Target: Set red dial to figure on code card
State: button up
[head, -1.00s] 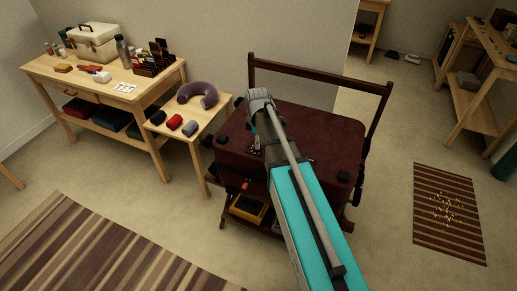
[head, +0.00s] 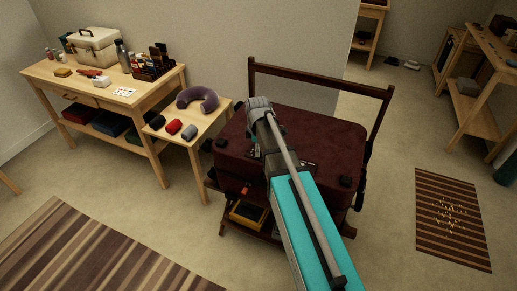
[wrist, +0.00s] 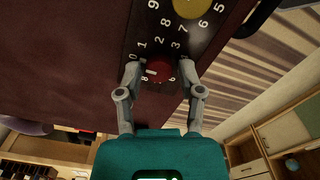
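The red dial (wrist: 158,71) sits on a dark number plate (wrist: 166,52) on the maroon suitcase (wrist: 65,60). Its white mark lies on its left side, between the visible 0 and 8; the figure there is hidden by a finger. My gripper (wrist: 160,73) is open with one finger on each side of the dial; a gap shows on the right, and I cannot tell if the left finger touches. In the head view the suitcase (head: 335,137) shows, but my arm hides the dial. A white card (head: 124,91), perhaps the code card, lies on the wooden table; its figures are too small to read.
A yellow dial (wrist: 187,6) with its own figures is beside the red one. The suitcase rests on a dark wooden rack (head: 322,76). A small side table (head: 190,137) holds a neck pillow (head: 197,97) and several rolled cloths. A striped rug (head: 85,250) covers the front left floor.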

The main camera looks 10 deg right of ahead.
grip_shut()
jog(key=shift+d, duration=0.15)
